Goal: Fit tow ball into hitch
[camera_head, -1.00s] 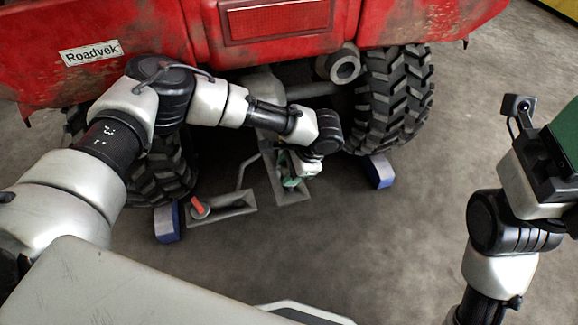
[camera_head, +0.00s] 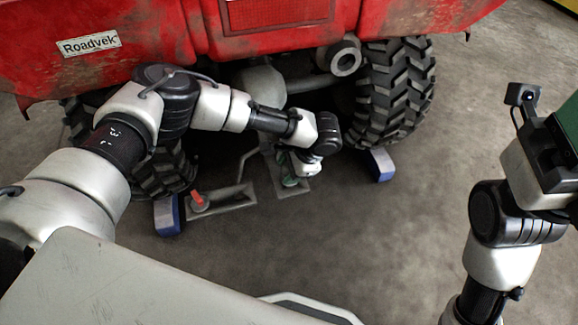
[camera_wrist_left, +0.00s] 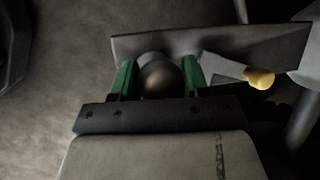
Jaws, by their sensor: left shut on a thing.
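The tow ball (camera_wrist_left: 158,75), a dark round knob, sits between the green fingers of my left gripper (camera_wrist_left: 160,82) in the left wrist view. The gripper is shut on it. A long grey metal piece (camera_wrist_left: 225,45) lies just beyond the ball; I cannot tell whether they touch. In the head view my left gripper (camera_head: 289,181) is low behind the red vehicle, over a grey channel piece (camera_head: 298,190). The ball is hidden there. The hitch cannot be clearly told apart. My right gripper (camera_head: 566,142) is cut off by the right edge.
The red vehicle (camera_head: 165,70) stands close ahead, with a tyre (camera_head: 393,95) and blue-and-white chocks (camera_head: 168,215), (camera_head: 380,165). A grey tray (camera_head: 235,196) with an orange-red handle (camera_head: 198,200) lies on the floor. A yellow-tipped part (camera_wrist_left: 259,79) is right of the ball. Floor at right is clear.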

